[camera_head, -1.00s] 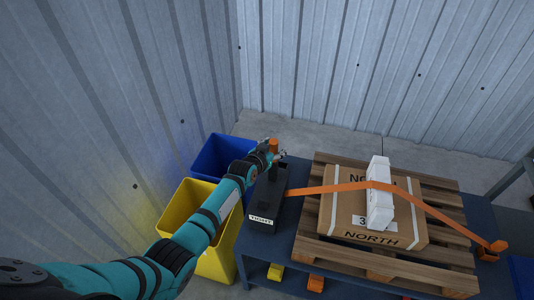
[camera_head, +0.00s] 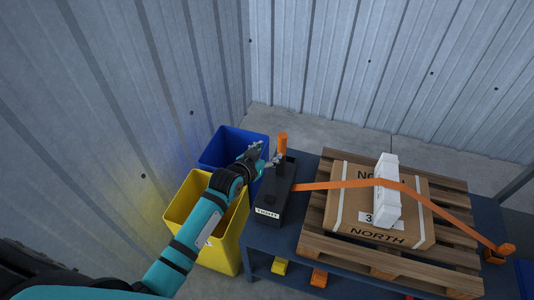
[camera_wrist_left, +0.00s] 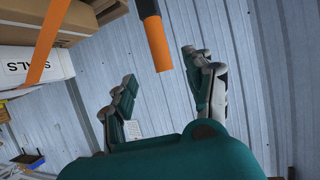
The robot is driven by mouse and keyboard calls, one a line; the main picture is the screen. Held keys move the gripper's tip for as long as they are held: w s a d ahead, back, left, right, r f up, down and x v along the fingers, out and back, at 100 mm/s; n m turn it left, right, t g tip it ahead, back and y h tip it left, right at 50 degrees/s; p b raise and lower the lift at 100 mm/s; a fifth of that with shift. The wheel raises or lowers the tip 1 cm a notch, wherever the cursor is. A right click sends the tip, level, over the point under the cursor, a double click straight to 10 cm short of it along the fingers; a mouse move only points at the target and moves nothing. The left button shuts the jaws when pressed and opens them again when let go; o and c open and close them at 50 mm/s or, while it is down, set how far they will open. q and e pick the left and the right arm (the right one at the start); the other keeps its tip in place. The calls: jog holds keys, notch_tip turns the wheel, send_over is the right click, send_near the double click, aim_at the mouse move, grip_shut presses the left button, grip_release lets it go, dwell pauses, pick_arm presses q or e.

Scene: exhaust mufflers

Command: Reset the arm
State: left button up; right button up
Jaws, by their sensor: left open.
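My left arm comes in from the lower left in the head view. Its left gripper (camera_head: 262,160) is at the left side of the black ratchet box labelled TIGHT (camera_head: 270,198), near the orange-topped handle (camera_head: 282,145). In the left wrist view, the two fingers of my left gripper (camera_wrist_left: 165,95) are spread apart and nothing is between them. The orange handle also shows in the wrist view (camera_wrist_left: 158,42), beyond the fingertips and apart from them. My right gripper is not in view.
An orange strap (camera_head: 330,185) runs from the box over a white block (camera_head: 387,195) and a carton (camera_head: 350,228) on a wooden pallet (camera_head: 340,252). A blue bin (camera_head: 222,150) and a yellow bin (camera_head: 185,200) stand left of the blue table (camera_head: 262,236). Corrugated walls enclose the corner.

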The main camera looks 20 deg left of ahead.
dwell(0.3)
pick_arm(q)
jog(key=s+f+g+b, duration=0.1)
jog(key=s+f+g, duration=0.1)
jog(key=s+f, duration=0.4)
jog(key=s+a+f+g+y+b, duration=0.1)
jog(key=s+f, duration=0.4)
jog(key=f, duration=0.9)
jog(key=s+a+f+g+b, duration=0.1)
jog(key=s+f+g, duration=0.1)
jog(key=s+f, duration=0.4)
jog(key=shift+s+a+f+g+y, duration=0.1)
jog(key=shift+s+f+g+y, duration=0.05)
jog(key=shift+f, duration=1.1)
jog(key=shift+s+f+g+y, duration=0.15)
jog(key=shift+f, duration=1.05)
jog(key=s+f+g+b, duration=0.1)
jog(key=s+f+g, duration=0.1)
jog(key=s+f, duration=0.4)
jog(key=s+a+f+g+b, duration=0.1)
jog(key=s+f, duration=0.5)
jog(key=s, duration=1.1)
jog(key=s+a+f+g+y+b, duration=0.1)
jog(key=s+f+g, duration=0.2)
jog(key=s+f, duration=0.3)
jog(key=s, duration=0.5)
jog(key=shift+s+a+f, duration=0.2)
jog(key=shift+s+f, duration=0.05)
jog(key=shift+s, duration=0.15)
